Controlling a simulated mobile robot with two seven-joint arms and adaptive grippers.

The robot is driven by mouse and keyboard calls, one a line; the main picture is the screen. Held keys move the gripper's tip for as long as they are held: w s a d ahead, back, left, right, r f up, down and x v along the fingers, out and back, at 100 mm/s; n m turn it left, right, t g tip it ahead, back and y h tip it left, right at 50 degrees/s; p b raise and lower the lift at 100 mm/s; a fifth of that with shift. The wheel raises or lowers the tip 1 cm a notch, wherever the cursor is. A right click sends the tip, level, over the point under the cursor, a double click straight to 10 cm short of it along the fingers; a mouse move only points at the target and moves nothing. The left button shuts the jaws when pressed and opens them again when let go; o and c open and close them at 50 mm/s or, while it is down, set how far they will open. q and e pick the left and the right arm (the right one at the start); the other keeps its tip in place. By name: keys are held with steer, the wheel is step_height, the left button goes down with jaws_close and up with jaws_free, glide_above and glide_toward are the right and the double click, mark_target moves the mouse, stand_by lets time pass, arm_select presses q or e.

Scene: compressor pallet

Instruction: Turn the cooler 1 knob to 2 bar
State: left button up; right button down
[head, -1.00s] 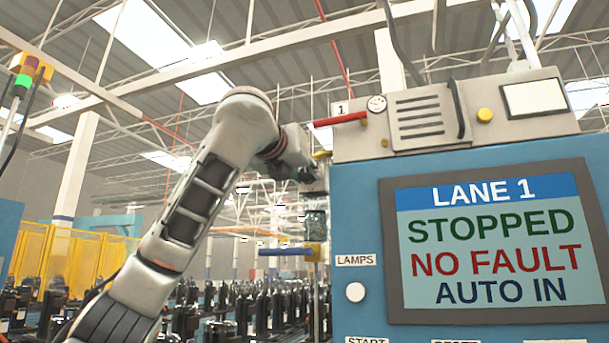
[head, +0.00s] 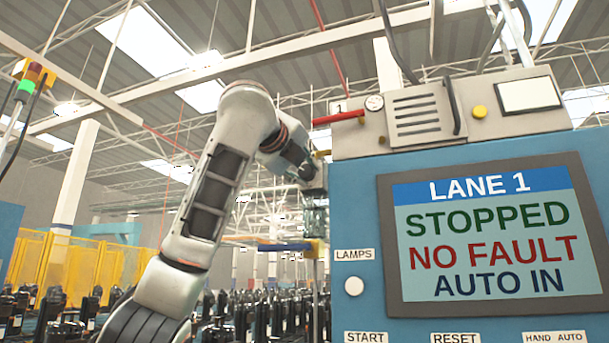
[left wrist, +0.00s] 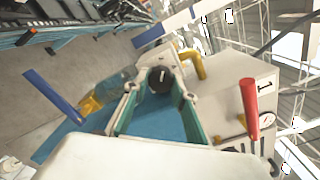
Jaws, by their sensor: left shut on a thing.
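The cooler 1 knob (left wrist: 160,80) is a small black round knob on a pale regulator body in the left wrist view. My left gripper (left wrist: 160,84) has its two teal fingers on either side of it, shut on it. In the head view my left gripper (head: 304,172) is at the regulator beside the blue cabinet, and the knob is hidden there. A round dial gauge (head: 374,103) sits on the cooler housing near a "1" label (head: 339,107); its reading is too small to tell. My right gripper is not in view.
A red lever handle (head: 338,118) sticks out left of the cooler housing (head: 440,118). A blue lever (head: 284,247) lies below the regulator, near a clear bowl (left wrist: 116,84). The cabinet screen (head: 485,235) reads LANE 1 STOPPED, NO FAULT, AUTO IN.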

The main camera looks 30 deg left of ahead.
arm_select(q)
steer(key=shift+n, duration=0.8)
steer(key=shift+r, duration=0.1)
steer(key=o, duration=1.1)
steer(key=v, duration=1.2)
steer(key=shift+s+a, duration=0.1)
